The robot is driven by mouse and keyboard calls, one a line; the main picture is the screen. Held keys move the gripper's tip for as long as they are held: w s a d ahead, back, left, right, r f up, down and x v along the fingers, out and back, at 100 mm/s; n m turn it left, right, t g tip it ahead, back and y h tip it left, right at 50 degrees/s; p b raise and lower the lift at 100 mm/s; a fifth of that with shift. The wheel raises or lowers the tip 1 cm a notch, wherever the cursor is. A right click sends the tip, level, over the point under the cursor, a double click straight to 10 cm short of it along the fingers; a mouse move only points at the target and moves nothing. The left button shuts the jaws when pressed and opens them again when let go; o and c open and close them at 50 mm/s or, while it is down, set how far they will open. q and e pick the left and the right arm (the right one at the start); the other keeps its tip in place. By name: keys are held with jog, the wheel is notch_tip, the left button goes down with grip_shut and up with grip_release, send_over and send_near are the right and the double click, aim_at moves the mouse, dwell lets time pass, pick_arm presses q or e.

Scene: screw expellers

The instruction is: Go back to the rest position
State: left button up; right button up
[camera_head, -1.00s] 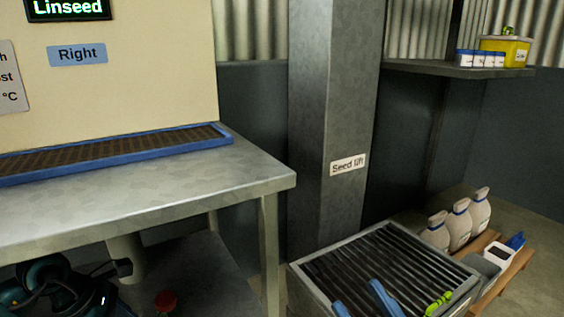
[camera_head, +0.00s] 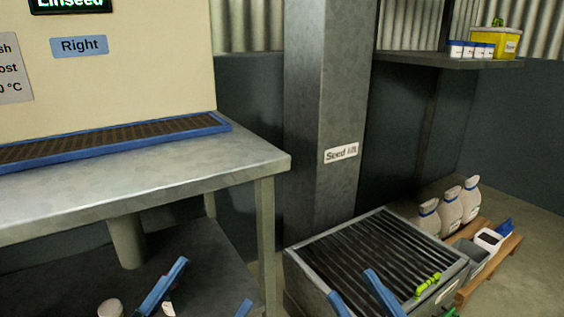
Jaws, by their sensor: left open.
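My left gripper (camera_head: 215,281) shows at the bottom left of the head view, below the steel table. Its two blue fingers are wide apart, with nothing visible between them. My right gripper (camera_head: 351,283) shows at the bottom centre, in front of the grated seed bin. Its two blue fingers are apart, with the grate visible between them. The lower parts of both grippers are cut off by the frame's bottom edge.
The steel table (camera_head: 150,180) with a blue-rimmed tray (camera_head: 120,146) fills the left. The grated bin (camera_head: 370,250) stands beside the "Seed lift" column (camera_head: 325,110), a green object (camera_head: 428,285) on it. White bottles (camera_head: 450,210) stand behind on a pallet (camera_head: 490,270).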

pick_arm(q)
jog(key=w+a+r+n+g+y+p, duration=0.25)
jog(key=r+n+g+y+p, duration=0.5)
jog(key=p, duration=2.05)
pick_arm(e)
notch_tip(320, 180, up, 6)
jog(key=w+d+m+g+h, duration=0.2)
jog(key=d+m+g+h, duration=0.1)
jog(key=m+g+h, duration=0.3)
pick_arm(q)
jog(key=s+a+n+g+y+p, duration=0.1)
jog(key=s+p, duration=0.4)
jog(key=p, duration=0.9)
jog(key=shift+s+a+f+y, duration=0.4)
jog(key=shift+a+y, duration=0.45)
jog(key=shift+y, duration=0.3)
pick_arm(e)
jog(key=s+g+h, duration=0.1)
jog(key=s+d+g+h, duration=0.1)
jog(key=s, duration=0.1)
jog(key=s+d+r+g+h, duration=0.1)
jog(key=s, duration=0.1)
jog(key=shift+s+r, duration=0.1)
jog(key=shift+s, duration=0.05)
pick_arm(q)
jog(key=shift+n+g, duration=0.25)
